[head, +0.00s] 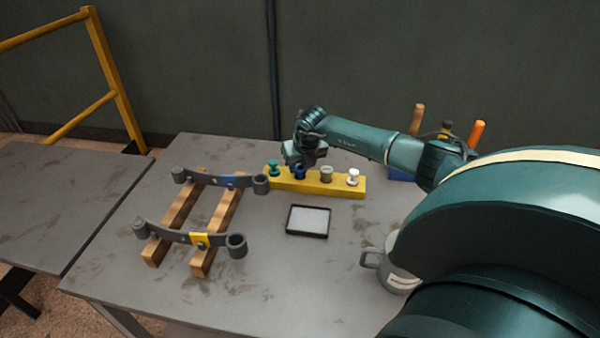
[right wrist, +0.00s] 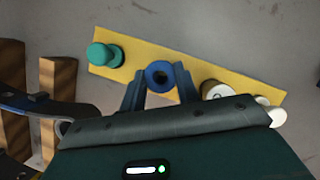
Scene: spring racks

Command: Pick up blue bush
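The blue bush (head: 299,172) is at the yellow block (head: 315,187), between the teal bush (head: 275,170) and a grey-beige bush (head: 326,173). In the right wrist view the blue bush (right wrist: 160,75) shows as a ring from above, with the yellow block (right wrist: 135,52) below it. My right gripper (head: 301,166) points down at the blue bush. In the right wrist view its fingers (right wrist: 160,84) press close on both sides of the bush with no clear gap. Whether the bush is clear of the block cannot be told. My left gripper is not in view.
A white bush (head: 352,177) stands at the block's right end. Two wooden rails (head: 177,222) with dark leaf springs (head: 213,181) lie to the left. A small black-rimmed tray (head: 308,220) is in front. A grey mug (head: 398,275) is partly behind my right arm.

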